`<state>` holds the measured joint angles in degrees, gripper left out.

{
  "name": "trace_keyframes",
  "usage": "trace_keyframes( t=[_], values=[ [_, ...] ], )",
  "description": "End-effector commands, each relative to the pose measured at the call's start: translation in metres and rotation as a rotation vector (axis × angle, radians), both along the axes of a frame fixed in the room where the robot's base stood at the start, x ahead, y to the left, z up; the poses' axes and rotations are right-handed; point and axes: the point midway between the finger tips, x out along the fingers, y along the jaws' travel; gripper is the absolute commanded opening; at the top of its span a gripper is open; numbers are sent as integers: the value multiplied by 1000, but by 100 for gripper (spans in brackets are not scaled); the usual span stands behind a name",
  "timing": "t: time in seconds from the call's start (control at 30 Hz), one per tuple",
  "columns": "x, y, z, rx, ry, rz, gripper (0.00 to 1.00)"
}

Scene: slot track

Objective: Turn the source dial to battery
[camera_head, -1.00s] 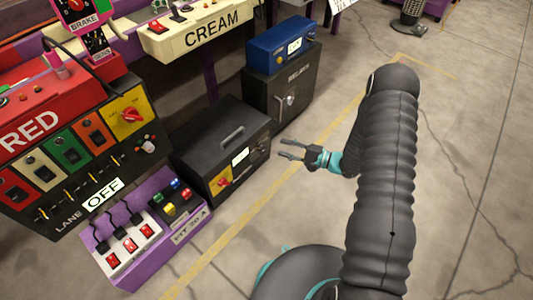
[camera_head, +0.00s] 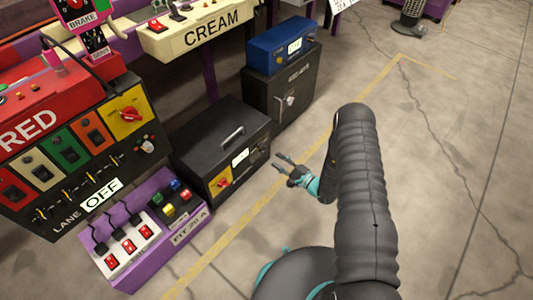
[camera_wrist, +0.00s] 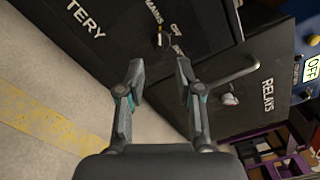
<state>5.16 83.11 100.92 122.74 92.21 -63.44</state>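The source dial (camera_wrist: 160,38) is a small pale pointer knob on a dark box face at the top of the wrist view. MAINS and OFF labels are beside it. The pointer's exact setting is too small to tell. My gripper (camera_wrist: 160,78) is open and empty, its fingers apart and pointing toward the dial, not visibly touching it. In the head view, my gripper (camera_head: 281,160) is just right of the near black box (camera_head: 215,135). I cannot make out the dial clearly there.
A RELAYS box (camera_head: 270,100) with a silver knob stands behind, a blue box (camera_head: 280,52) on top. A red-topped control panel (camera_head: 60,105) and a purple switch tray (camera_head: 180,240) are on the left. The floor (camera_head: 460,130) is clear on the right.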

Motion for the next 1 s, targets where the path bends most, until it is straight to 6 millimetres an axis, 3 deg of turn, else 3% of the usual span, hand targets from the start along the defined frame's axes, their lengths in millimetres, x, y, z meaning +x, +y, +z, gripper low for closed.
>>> trace_keyframes(
  t=[0.33, 0.8, 0.83, 0.97, 1.0],
  values=[
    [33, 44, 0, 0, 0, 1, 35],
    [42, 54, 0, 1, 1, 0, 35],
    [42, 54, 0, 0, 1, 0, 33],
    [42, 54, 0, 0, 1, 0, 0],
    [42, 54, 0, 0, 1, 0, 0]
  ],
)
